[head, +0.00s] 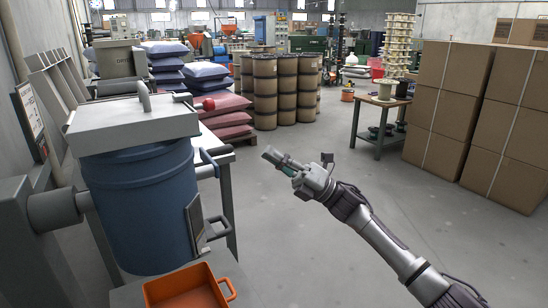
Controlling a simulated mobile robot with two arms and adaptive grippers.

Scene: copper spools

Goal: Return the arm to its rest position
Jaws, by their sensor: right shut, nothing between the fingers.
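My right gripper (280,162) is shut with nothing in it. It is held out over the open grey floor near the middle of the head view, and its arm comes in from the lower right. The fingers point to the upper left, apart from the white table beyond the blue drum. My left gripper does not show.
A blue drum (145,210) with a grey lid stands at the left, an orange tray (185,290) below it. A white table (225,150) is behind it. Stacked cartons (450,95) and a workbench (381,102) stand at the right. The middle floor is clear.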

